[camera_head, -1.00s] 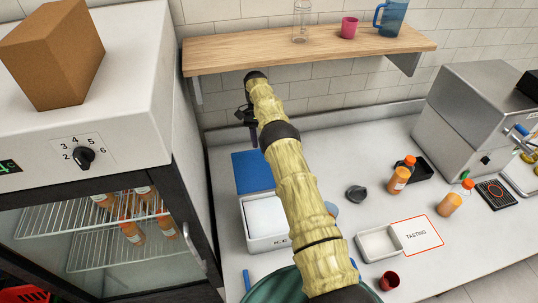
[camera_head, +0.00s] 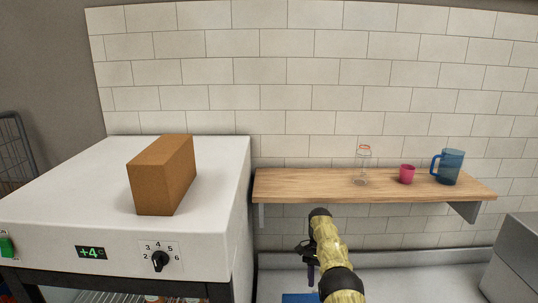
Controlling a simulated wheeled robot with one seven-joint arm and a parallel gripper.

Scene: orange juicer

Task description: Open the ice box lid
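Only a strip of the blue lid (camera_head: 300,298) of the ice box shows, at the bottom edge of the view. The white body of the ice box is out of view below. In the earlier frame the lid stood behind the open-topped white box. My gripper (camera_head: 310,272) is small and dark at the end of my yellowish arm, just above the blue strip in the picture. Its fingers point down and are too small and overlapped to tell open from shut. I cannot tell whether they touch the lid.
A wooden shelf (camera_head: 300,186) on the tiled wall is close behind my arm. It bears a glass bottle (camera_head: 362,168), a pink cup (camera_head: 407,174) and a blue jug (camera_head: 449,167). A white fridge (camera_head: 80,190) with a cardboard box (camera_head: 163,177) stands left. A grey machine (camera_head: 515,262) is at right.

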